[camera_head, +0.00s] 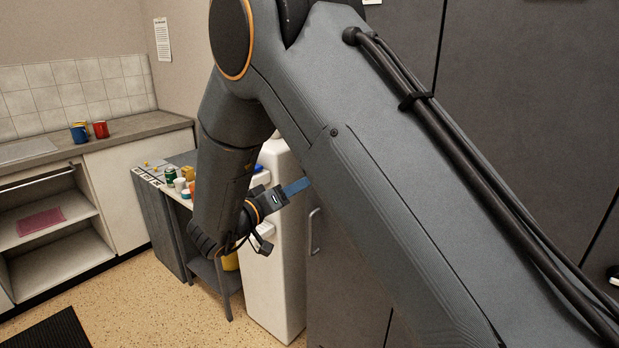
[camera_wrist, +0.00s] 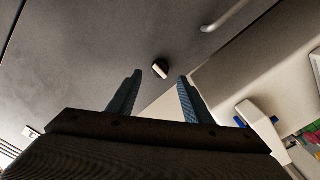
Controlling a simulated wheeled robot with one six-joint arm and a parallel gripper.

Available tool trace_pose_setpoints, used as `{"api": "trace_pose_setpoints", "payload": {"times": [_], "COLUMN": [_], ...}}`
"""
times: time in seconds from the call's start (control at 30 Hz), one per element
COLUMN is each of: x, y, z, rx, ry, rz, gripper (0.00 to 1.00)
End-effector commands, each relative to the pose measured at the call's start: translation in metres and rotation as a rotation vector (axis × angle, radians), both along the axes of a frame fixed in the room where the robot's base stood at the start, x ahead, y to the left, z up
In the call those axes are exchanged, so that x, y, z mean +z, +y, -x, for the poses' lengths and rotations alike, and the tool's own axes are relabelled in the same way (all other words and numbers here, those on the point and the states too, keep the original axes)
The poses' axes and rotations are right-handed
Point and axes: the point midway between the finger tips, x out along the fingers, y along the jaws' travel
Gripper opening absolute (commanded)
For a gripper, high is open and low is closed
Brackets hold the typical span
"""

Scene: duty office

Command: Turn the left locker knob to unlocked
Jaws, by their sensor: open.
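A small dark knob (camera_wrist: 160,69) with a pale bar across its face sits on the grey locker door (camera_wrist: 90,50) in the wrist view. It lies ahead of my gripper (camera_wrist: 160,82), roughly between the two blue fingers, which are apart and empty. I cannot tell how much space is between the fingertips and the knob. In the head view my gripper (camera_head: 297,187) shows side-on in front of the lockers (camera_head: 345,270), with my arm covering much of the doors. The knob is hidden there.
A bar handle (camera_wrist: 222,17) is near the knob. A white water dispenser (camera_head: 275,280) stands beside the lockers. A small table (camera_head: 205,262) with bottles and cups is left of it. A counter (camera_head: 100,140) with mugs (camera_head: 80,132) runs along the left. Open floor lies in front.

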Motion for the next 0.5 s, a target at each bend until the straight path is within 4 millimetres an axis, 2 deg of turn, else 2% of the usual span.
{"api": "trace_pose_setpoints", "payload": {"times": [0.23,0.5], "x": [0.001,0.0], "y": [-0.023,-0.03], "z": [-0.029,-0.04], "rx": [0.0,0.004], "ry": [-0.001,-0.001], "rz": [-0.001,-0.002], "gripper": [0.45,0.45]}}
